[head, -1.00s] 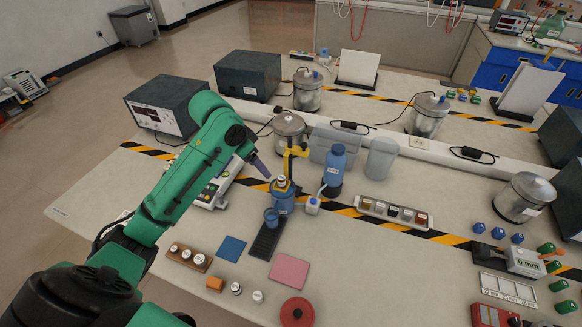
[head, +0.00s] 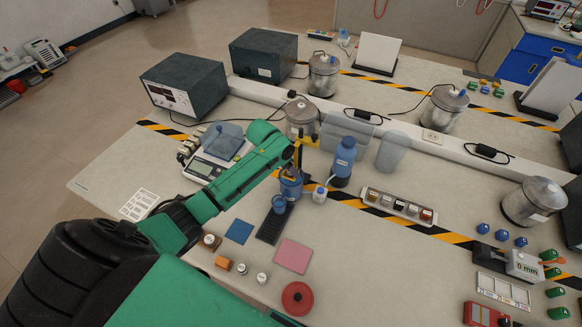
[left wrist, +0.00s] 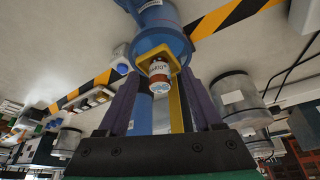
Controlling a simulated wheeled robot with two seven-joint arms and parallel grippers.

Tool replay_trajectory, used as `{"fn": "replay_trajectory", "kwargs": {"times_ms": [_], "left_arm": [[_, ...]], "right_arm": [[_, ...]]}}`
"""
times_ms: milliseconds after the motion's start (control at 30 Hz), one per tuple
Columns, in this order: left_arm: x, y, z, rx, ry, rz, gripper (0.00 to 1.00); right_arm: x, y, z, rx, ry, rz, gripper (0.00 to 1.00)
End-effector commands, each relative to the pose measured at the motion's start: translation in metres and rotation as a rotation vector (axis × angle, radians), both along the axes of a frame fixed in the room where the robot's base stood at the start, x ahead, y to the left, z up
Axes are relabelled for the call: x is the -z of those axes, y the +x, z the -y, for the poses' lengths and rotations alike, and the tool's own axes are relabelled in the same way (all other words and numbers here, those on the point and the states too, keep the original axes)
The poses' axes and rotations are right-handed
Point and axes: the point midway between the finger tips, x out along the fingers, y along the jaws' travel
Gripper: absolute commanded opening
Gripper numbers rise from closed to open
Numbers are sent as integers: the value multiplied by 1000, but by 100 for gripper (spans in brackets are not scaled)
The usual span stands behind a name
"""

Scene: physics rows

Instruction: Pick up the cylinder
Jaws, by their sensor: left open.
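A small labelled cylinder (left wrist: 159,70), white and reddish-brown, sits in the yellow holder (left wrist: 172,50) above a blue pot (left wrist: 160,22) in the left wrist view. The blue pot (head: 290,188) and yellow stand (head: 299,150) also show in the head view, where my arm hides the cylinder. My left gripper (left wrist: 160,86) is open, with its two purple fingers on either side of the cylinder's line and apart from it. I cannot tell how deep the fingers reach. My right gripper is not in view.
A blue bottle (head: 344,160) and a small white bottle (head: 319,194) stand close right of the pot. A metal pot (head: 302,117) is behind. The table's front middle is partly clear.

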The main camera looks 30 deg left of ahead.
Motion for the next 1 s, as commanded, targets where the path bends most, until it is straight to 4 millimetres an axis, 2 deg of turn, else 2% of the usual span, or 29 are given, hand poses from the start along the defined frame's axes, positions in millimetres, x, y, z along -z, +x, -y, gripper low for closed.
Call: {"fn": "replay_trajectory", "kwargs": {"times_ms": [167, 200, 367, 767, 867, 1000], "left_arm": [[2, 1, 0, 1, 1, 1, 67], [2, 1, 0, 1, 1, 1, 63], [2, 1, 0, 0, 0, 1, 2], [-2, 1, 0, 0, 0, 3, 0], [-12, 2, -1, -1, 0, 5, 0], [-44, 3, 0, 0, 1, 10, 0]], "right_arm": [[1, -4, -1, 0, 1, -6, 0], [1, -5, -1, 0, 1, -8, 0], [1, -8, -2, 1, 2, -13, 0], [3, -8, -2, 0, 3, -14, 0], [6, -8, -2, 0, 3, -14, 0], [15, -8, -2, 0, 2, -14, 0]]}}
